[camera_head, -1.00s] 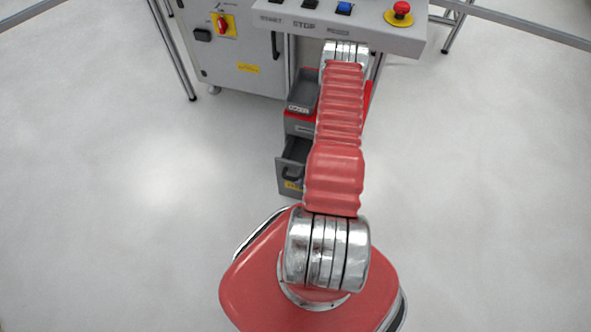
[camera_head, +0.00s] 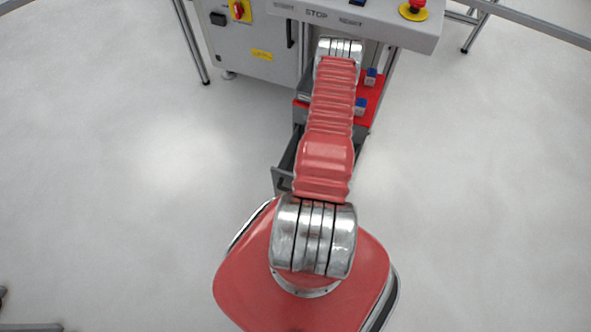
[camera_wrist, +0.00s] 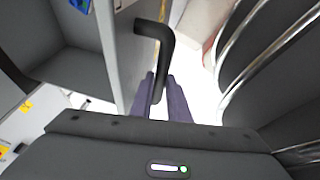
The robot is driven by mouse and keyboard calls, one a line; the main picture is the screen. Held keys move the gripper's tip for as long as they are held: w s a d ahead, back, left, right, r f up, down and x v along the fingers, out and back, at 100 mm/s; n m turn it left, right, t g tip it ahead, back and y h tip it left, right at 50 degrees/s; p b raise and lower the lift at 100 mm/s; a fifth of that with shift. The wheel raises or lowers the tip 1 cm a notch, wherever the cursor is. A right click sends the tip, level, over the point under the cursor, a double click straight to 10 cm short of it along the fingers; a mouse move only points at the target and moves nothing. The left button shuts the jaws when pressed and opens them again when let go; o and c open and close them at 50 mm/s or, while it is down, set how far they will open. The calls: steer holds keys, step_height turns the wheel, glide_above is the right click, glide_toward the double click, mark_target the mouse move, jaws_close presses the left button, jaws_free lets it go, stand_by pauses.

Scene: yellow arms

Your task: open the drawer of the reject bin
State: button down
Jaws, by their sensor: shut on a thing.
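In the wrist view my gripper (camera_wrist: 163,90) has its two purple-grey fingers shut on a bent black handle (camera_wrist: 160,45). A grey bin wall (camera_wrist: 122,50) stands just left of the handle. In the head view my gripper is hidden behind my arm. A grey drawer (camera_head: 281,182) shows left of my arm, low on the red-topped unit, with a dark open inside. Its handle and right part are hidden there. The red top (camera_head: 373,100) carries blue cubes (camera_head: 361,104). I cannot read any bin label.
A grey cabinet (camera_head: 262,70) stands behind, left of the bin unit. A control panel (camera_head: 385,25) with a red stop button (camera_head: 413,8) overhangs it. Metal legs (camera_head: 190,40) stand at the sides. Open floor lies left and right.

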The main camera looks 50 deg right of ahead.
steer(key=shift+w, duration=0.25)
steer(key=c, duration=1.7)
jaws_free()
steer(key=shift+s, duration=0.1)
steer(key=shift+s+r, duration=0.1)
steer(key=shift+r, duration=0.05)
steer(key=v, duration=1.3)
steer(key=shift+s+r, duration=0.1)
steer(key=shift+r, duration=0.1)
